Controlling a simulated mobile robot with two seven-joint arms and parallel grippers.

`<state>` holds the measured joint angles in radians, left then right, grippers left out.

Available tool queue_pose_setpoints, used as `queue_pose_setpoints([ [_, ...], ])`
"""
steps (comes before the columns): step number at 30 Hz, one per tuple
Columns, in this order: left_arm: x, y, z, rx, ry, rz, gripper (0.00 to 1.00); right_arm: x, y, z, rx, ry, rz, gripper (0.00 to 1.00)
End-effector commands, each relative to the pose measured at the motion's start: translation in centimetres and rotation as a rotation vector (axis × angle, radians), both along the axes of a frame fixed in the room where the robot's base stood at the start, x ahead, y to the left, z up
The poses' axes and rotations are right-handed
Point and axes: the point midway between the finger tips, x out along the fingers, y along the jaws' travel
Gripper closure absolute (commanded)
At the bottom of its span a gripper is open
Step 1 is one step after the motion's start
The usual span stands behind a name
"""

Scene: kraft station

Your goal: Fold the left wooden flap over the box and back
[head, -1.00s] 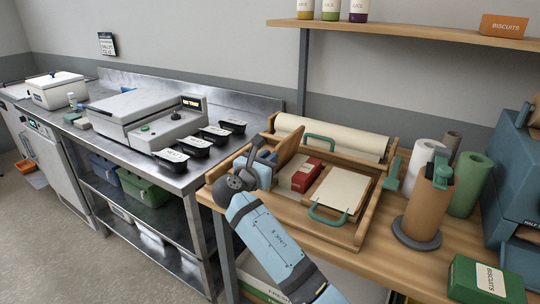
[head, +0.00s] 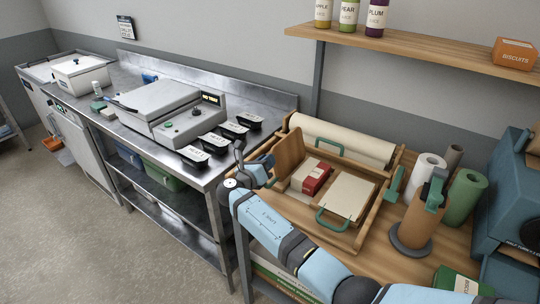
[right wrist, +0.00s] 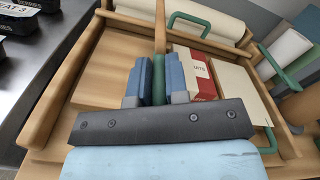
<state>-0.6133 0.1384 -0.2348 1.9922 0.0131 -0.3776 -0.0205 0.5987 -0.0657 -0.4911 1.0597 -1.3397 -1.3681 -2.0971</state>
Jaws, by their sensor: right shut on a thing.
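The left wooden flap (head: 289,155) stands raised, near upright, at the left side of the wooden folding frame in the head view. In the right wrist view the flap (right wrist: 160,25) shows nearly edge-on. A red and white box (head: 316,180) lies on the frame just right of the flap and apart from it; it also shows in the right wrist view (right wrist: 196,72). My right gripper (right wrist: 155,80) is shut on the flap's green handle (right wrist: 158,78), on the flap's left side. The left gripper is not in view.
A paper roll (head: 340,140) lies behind. Black tubs (head: 195,157) stand on the steel counter to the left. A brown roll on a stand (head: 418,215) stands to the right.

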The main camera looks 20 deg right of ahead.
Motion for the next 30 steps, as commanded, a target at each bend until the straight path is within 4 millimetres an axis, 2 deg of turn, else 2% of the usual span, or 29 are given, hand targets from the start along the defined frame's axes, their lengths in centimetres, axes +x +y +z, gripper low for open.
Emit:
queue_pose_setpoints([
  [16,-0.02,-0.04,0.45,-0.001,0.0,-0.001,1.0,0.22,0.26,-0.1,-0.016,0.02,0.001,1.0],
  [17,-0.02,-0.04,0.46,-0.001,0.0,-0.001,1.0,0.22,0.26,-0.09,-0.016,0.02,0.001,0.79],
  [19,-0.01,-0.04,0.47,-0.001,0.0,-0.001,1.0,0.22,0.25,-0.1,-0.016,0.02,0.001,0.62],
  [20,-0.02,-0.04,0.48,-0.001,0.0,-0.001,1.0,0.22,0.24,-0.1,-0.016,0.02,0.001,0.6],
  [30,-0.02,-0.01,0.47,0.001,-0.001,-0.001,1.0,-0.07,0.62,-0.14,-0.016,0.02,0.001,0.6],
])
